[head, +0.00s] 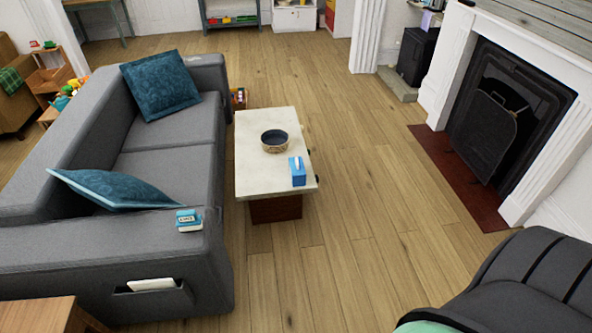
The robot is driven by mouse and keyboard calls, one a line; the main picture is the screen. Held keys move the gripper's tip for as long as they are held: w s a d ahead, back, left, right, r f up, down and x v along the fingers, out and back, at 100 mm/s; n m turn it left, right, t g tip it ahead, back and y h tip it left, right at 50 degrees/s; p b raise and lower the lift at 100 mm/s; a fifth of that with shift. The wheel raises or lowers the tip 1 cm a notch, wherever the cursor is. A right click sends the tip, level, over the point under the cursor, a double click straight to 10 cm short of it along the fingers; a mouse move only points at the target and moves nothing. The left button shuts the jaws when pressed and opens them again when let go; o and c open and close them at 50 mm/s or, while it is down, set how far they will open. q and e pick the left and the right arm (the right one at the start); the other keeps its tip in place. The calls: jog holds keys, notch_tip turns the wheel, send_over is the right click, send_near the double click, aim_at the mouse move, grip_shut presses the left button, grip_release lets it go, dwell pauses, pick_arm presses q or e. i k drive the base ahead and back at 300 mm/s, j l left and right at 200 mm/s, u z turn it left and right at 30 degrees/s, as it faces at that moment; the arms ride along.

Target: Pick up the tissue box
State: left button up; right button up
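A blue box with a white tissue-like piece on its top, the tissue box (298,171), stands upright near the front right corner of the white-topped coffee table (255,180). It is small in the picture, and nothing covers it from this viewpoint. Neither of my grippers shows in the head view.
A dark bowl (275,141) stands behind the box. A grey sofa (160,235) lies left of the table, with a small teal-and-white object (188,220) on its arm. A fireplace (500,115) and dark armchair (520,285) are at right. The wooden floor (365,225) between is clear.

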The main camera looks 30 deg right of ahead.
aim_at(297, 169)
jog(key=i+l, duration=0.15)
jog(key=l, duration=0.25)
jog(key=i+l+u, duration=0.1)
jog(key=l, duration=0.3)
jog(key=i+l, duration=0.15)
jog(key=l, duration=0.25)
jog(key=i+l+u, duration=0.1)
jog(key=l, duration=0.3)
jog(key=i+l, duration=0.15)
jog(key=l, duration=0.3)
jog(key=i+l+u, duration=0.1)
jog(key=l, duration=0.3)
